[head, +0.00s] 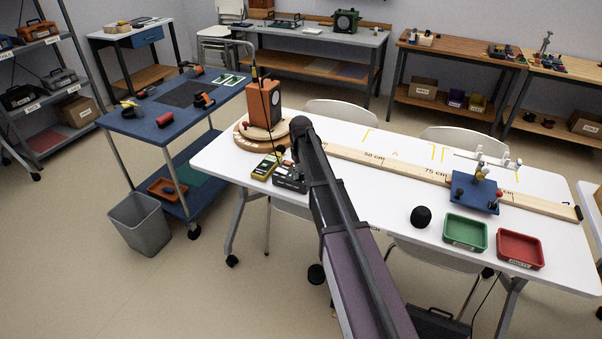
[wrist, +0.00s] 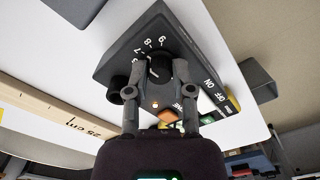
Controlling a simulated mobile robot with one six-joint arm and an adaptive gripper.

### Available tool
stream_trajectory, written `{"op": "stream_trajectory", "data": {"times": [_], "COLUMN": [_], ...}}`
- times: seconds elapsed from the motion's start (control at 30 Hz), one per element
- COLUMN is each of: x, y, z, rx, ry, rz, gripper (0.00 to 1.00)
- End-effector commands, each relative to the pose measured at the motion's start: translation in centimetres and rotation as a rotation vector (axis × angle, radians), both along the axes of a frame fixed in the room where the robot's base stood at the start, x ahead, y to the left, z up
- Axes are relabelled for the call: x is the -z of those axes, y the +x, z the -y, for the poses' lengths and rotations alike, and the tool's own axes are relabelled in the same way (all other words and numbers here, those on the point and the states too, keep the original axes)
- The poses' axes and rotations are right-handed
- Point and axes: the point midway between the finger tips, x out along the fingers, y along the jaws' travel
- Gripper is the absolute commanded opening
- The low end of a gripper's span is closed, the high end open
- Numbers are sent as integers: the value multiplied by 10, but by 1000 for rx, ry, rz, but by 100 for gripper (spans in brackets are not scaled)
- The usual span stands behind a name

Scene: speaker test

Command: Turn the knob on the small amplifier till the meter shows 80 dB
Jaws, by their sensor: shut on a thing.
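The small amplifier (head: 288,182) is a black box near the left end of the white table. In the wrist view its black face (wrist: 120,55) fills the upper middle, with white numbers around the knob (wrist: 160,70) and an ON/OFF marking. My gripper (wrist: 159,88) is shut on the knob, one finger on each side; the knob's lower part is partly hidden. A yellow sound meter (head: 266,168) lies just left of the amplifier in the head view; its reading is too small to tell. My arm hides most of the gripper there.
An orange speaker (head: 264,103) stands on a round wooden base behind the amplifier. A wooden rail with centimetre marks (head: 380,163) runs right to a blue carriage (head: 474,194). Green (head: 465,232) and red (head: 520,250) trays and a black foam ball (head: 421,217) are at front right.

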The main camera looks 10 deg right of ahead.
Motion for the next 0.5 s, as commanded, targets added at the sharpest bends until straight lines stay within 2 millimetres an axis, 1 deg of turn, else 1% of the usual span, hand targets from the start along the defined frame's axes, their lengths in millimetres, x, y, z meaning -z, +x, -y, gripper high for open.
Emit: {"op": "stream_trajectory", "data": {"times": [0.27, 0.5], "x": [0, 0], "y": [0, 0], "z": [0, 1], "rx": [135, 155], "ry": [0, 0], "rz": [0, -1], "gripper": [0, 0]}}
